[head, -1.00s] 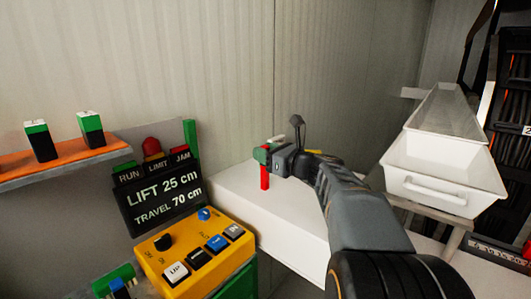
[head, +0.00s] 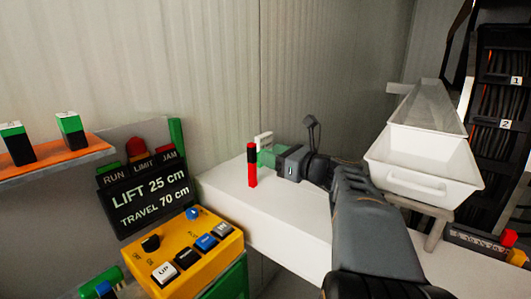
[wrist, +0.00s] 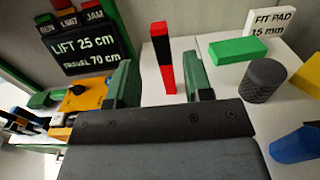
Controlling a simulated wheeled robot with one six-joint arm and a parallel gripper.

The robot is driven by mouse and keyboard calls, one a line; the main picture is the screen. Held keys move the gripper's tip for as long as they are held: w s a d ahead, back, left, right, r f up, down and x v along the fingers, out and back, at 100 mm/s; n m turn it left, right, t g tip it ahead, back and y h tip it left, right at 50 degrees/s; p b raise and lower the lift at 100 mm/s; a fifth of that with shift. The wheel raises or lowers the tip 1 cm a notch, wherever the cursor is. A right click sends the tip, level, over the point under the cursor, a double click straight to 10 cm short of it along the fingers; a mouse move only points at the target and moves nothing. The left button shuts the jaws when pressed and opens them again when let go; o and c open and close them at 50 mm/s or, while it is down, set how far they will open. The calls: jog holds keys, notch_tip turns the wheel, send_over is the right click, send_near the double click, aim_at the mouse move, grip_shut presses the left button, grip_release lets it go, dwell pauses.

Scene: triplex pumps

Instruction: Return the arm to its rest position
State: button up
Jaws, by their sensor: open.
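My gripper (head: 268,157) is open and empty over the white bench (head: 300,226) in the head view. Its two green fingers show spread apart in the wrist view (wrist: 160,82). My arm reaches in from the lower right of the head view.
A yellow control box (head: 190,258) and a display reading LIFT 25 cm (head: 148,192) stand at the left. A white bin (head: 420,172) stands at the right. The wrist view shows a green block (wrist: 238,50), a dark cylinder (wrist: 264,80) and a blue piece (wrist: 294,145) on the bench.

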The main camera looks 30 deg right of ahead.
jog(key=shift+s, duration=0.15)
dwell(0.4)
jog(key=s+a+f+n+g+p, duration=0.2)
jog(key=a+f+n+g+p, duration=0.15)
jog(key=a+n, duration=0.3)
jog(key=s+a+f+n+g+p, duration=0.3)
jog(key=a+n+g+p, duration=0.15)
jog(key=a+n, duration=0.2)
jog(key=s+f+n+g+h+p, duration=0.1)
jog(key=s+n+g+h+p, duration=0.1)
jog(key=n, duration=0.7)
jog(key=s+a+f+n+g+h+p, duration=0.1)
jog(key=s+f+n+g+h+p, duration=0.1)
jog(key=s+n+h, duration=0.3)
jog(key=s+n+p, duration=0.1)
jog(key=s+n, duration=0.1)
jog(key=n, duration=0.2)
jog(key=shift+s+f+g+p, duration=0.3)
jog(key=shift+g, duration=0.1)
jog(key=shift+a, duration=0.1)
